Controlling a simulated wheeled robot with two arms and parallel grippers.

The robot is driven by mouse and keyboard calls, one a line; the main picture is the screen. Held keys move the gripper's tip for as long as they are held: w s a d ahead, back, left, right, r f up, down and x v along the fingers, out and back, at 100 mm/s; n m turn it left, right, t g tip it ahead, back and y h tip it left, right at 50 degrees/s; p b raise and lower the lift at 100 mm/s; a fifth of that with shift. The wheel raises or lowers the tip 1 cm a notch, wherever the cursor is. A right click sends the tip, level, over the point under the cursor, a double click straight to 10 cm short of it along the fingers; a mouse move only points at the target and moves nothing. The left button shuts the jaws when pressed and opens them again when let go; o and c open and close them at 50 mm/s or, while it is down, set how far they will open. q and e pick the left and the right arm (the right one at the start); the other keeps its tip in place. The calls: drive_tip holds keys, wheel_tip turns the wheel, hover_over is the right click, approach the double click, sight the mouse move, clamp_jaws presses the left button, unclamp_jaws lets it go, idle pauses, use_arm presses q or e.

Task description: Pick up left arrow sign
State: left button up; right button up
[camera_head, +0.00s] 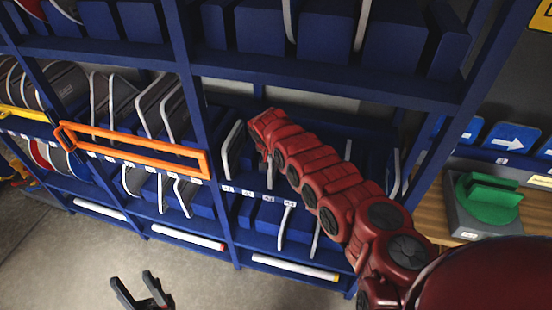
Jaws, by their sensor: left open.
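Several blue signs stand in a row at the right edge. One blue sign (512,136) has a white arrow that points right in the picture. Another blue sign (471,130) to its left has a white mark that is too small to read. I cannot tell which is the left arrow sign. My left gripper (131,278) shows at the bottom left, open and empty over the floor, far from these signs. My right arm reaches in red from the lower right to the blue rack. Its gripper cannot be made out.
A blue rack (336,94) full of upright panels fills the middle and left. An orange frame (140,150) hangs across its front. A green object (488,198) sits on a grey base on the wooden surface at right. Bare floor (60,265) lies at lower left.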

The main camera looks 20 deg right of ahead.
clamp_jaws()
idle(1.2)
